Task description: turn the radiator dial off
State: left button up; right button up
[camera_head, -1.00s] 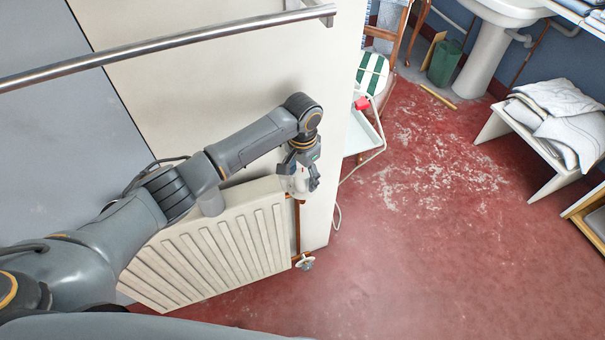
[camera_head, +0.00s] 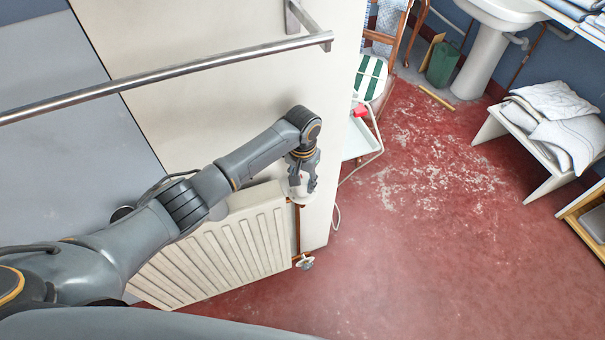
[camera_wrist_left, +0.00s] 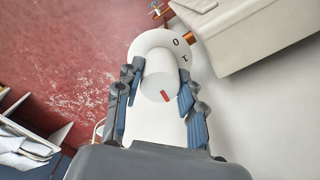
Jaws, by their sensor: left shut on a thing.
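The white radiator (camera_head: 215,250) stands against the wall in the lower left of the head view. Its corner also shows at the upper right of the left wrist view (camera_wrist_left: 255,35). The radiator dial (camera_wrist_left: 160,82) is a white round knob with a red mark, in front of a white disc with dark marks. My left gripper (camera_wrist_left: 157,98) has its fingers on both sides of the dial and is shut on it. In the head view, the left gripper (camera_head: 302,178) is at the radiator's top right corner and mostly hides the dial. My right gripper is not in view.
A metal rail (camera_head: 170,75) runs along the wall above my left arm. A lower valve (camera_head: 305,262) sits at the radiator's bottom right. A white bench with folded cloths (camera_head: 540,140) stands at the right. The red floor (camera_head: 420,220) between is clear.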

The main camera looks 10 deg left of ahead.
pick_arm(q)
jog(key=n+p, duration=0.2)
jog(key=shift+r+n+p, duration=0.25)
jog(key=shift+n+p, duration=0.1)
jog(key=shift+n, duration=0.05)
jog(key=n+p, duration=0.2)
jog(key=shift+n, duration=0.4)
jog(key=n+p, duration=0.1)
jog(key=n, duration=0.1)
jog(key=shift+f+n+p, duration=0.15)
jog(key=shift+n+p, duration=0.25)
jog(key=n+p, duration=0.1)
jog(key=n, duration=0.1)
jog(key=shift+n, duration=0.3)
jog(key=n+p, duration=0.1)
jog(key=n, duration=0.1)
jog(key=shift+n, duration=0.4)
jog(key=n, duration=0.3)
jog(key=shift+n+p, duration=0.3)
jog(key=shift+p, duration=0.1)
jog(key=n, duration=0.3)
jog(key=shift+f, duration=0.1)
jog(key=shift+n, duration=1.5)
